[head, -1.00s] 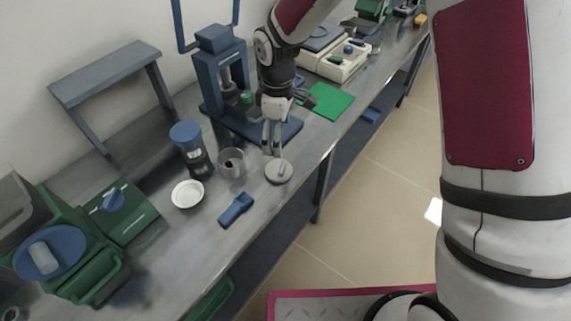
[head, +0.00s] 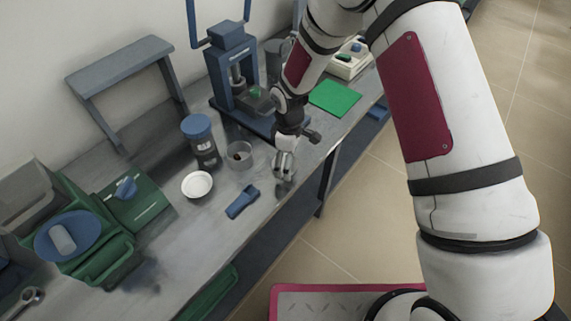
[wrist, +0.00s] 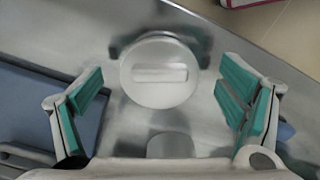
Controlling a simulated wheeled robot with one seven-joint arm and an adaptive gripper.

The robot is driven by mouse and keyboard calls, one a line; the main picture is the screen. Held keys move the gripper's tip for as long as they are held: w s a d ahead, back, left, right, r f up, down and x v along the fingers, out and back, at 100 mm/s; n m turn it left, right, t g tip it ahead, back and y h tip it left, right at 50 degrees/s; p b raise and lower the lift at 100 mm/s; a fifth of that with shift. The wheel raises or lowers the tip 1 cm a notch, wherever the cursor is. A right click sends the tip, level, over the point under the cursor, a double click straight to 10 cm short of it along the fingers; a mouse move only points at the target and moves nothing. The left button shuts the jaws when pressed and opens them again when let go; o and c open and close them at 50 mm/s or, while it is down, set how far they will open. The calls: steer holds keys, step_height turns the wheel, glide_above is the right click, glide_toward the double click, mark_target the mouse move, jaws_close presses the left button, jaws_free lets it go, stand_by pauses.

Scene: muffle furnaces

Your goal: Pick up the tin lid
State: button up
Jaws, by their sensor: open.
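The tin lid is a round grey disc with a raised bar across its top, lying on the metal bench. It shows clearly in the wrist view (wrist: 160,88), near the picture's middle. My gripper (wrist: 162,100) is open, with one green-padded finger on each side of the lid and clear gaps between. In the head view my gripper (head: 284,168) points down over the lid's place near the bench's front edge and mostly hides the lid.
A grey open tin (head: 248,151) with dark contents, a white dish (head: 197,185) and a blue-capped jar (head: 203,150) stand left of my gripper. A blue tool (head: 242,201) lies in front. A blue press (head: 229,65) and green mat (head: 335,98) are behind.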

steer(key=shift+f, duration=0.55)
steer(key=c, duration=1.1)
steer(key=shift+r, duration=0.1)
